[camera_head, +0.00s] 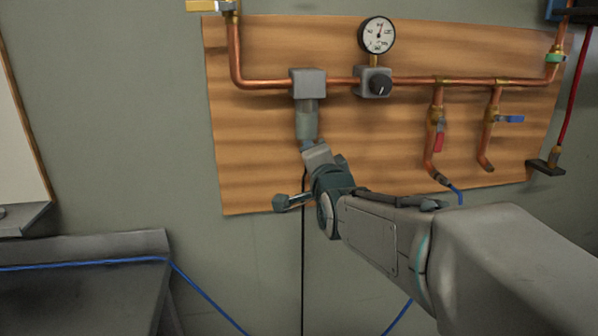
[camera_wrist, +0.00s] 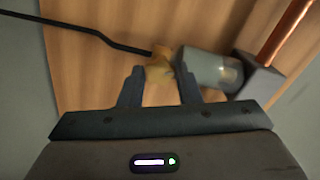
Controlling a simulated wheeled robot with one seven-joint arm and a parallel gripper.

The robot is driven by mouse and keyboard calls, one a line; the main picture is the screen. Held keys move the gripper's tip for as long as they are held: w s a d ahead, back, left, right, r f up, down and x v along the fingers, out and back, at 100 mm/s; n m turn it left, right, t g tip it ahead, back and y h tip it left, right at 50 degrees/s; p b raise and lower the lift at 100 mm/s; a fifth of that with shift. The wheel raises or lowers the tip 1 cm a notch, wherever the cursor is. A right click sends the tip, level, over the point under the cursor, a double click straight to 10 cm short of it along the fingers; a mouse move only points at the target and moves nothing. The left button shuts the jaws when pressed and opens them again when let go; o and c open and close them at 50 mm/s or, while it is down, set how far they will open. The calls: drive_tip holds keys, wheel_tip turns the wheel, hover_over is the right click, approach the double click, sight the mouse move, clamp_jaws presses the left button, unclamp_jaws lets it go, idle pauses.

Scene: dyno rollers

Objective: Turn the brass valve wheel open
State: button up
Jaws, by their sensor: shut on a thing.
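A small brass valve piece (camera_wrist: 160,72) sits at the end of the grey filter bowl (camera_wrist: 208,68), between my fingertips in the wrist view. I take it to be the brass valve wheel, though its full shape is partly covered. My gripper (camera_wrist: 160,78) is shut on it, with one finger on each side. In the head view my gripper (camera_head: 308,148) is right under the filter bowl (camera_head: 306,122), and the brass piece is hidden there. A thin black line (camera_wrist: 80,27) runs to the brass piece.
A wooden panel (camera_head: 260,150) carries copper pipe (camera_head: 420,83), a gauge (camera_head: 377,35), a regulator (camera_head: 374,82), a red-handled valve (camera_head: 439,138) and a blue-handled valve (camera_head: 510,119). A blue hose (camera_head: 200,290) hangs below. A dark bench (camera_head: 90,300) stands at lower left.

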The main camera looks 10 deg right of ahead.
drive_tip(key=n+b, duration=1.4)
drive_tip(key=n, duration=0.9)
drive_tip(key=shift+f+n, duration=0.15)
drive_tip(key=shift+n, duration=0.55)
drive_tip(key=o, duration=1)
drive_tip(key=shift+c, duration=0.2)
